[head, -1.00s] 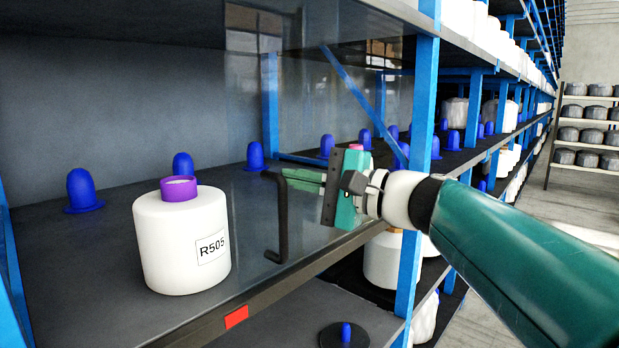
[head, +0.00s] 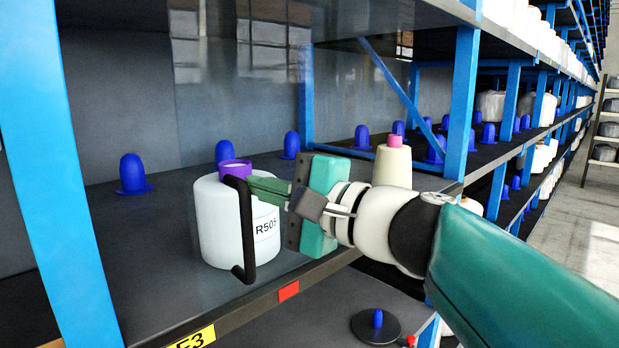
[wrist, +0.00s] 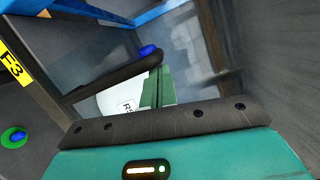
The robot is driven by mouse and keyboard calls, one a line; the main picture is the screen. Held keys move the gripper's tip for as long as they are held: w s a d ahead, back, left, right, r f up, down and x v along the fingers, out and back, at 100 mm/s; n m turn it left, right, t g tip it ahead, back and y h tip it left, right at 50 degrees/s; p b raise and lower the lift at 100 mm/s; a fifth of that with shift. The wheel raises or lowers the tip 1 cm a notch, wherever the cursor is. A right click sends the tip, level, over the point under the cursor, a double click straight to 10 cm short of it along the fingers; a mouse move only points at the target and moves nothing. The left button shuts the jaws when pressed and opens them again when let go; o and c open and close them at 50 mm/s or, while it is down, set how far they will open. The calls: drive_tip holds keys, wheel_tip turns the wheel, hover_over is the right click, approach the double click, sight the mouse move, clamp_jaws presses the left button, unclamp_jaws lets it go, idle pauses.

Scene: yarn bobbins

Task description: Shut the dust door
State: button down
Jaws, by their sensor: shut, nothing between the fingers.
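The dust door (head: 215,110) is a clear sliding pane across the shelf bay, with a black bar handle (head: 246,235) near its left edge. The handle stands in front of the white bobbin R505 (head: 215,225) with its purple top. My gripper (head: 262,187) is shut and empty, its green fingers against or very close to the handle's right side. The wrist view shows the handle (wrist: 105,80) crossing just beyond the fingertips (wrist: 155,85). The bay left of the pane, up to the blue post (head: 50,160), looks uncovered.
A cream cone with a pink top (head: 392,163) stands behind my wrist. Blue pegs (head: 133,175) line the shelf. The shelf edge carries a red mark (head: 288,291) and a yellow label (head: 195,338).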

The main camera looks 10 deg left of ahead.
sight(194, 195)
drive_tip(key=s+a, duration=0.6)
drive_tip(key=s, duration=0.2)
drive_tip(key=shift+s, duration=0.3)
drive_tip(key=shift+a, duration=0.15)
drive_tip(key=w+d, duration=0.3)
drive_tip(key=shift+w+d+f, duration=0.1)
drive_tip(key=shift+w+f, duration=0.15)
drive_tip(key=shift+f, duration=0.15)
drive_tip(key=r+v, duration=0.1)
drive_tip(key=v, duration=0.8)
drive_tip(key=w+d+f+n+h, duration=0.15)
drive_tip(key=d+f+h, duration=0.35)
drive_tip(key=f, duration=0.5)
drive_tip(key=d+f+n+h, duration=0.2)
drive_tip(key=d+f+h, duration=0.3)
drive_tip(key=f, duration=0.6)
drive_tip(key=s+d+f+n+g+h, duration=0.1)
drive_tip(key=d+f+h, duration=0.6)
drive_tip(key=d, duration=0.8)
wheel_tip(194, 195, down, 3)
drive_tip(key=shift+s+d+f+n+g, duration=0.25)
drive_tip(key=shift+s+n, duration=0.3)
drive_tip(key=shift+n, duration=0.6)
drive_tip(key=shift+r, duration=0.1)
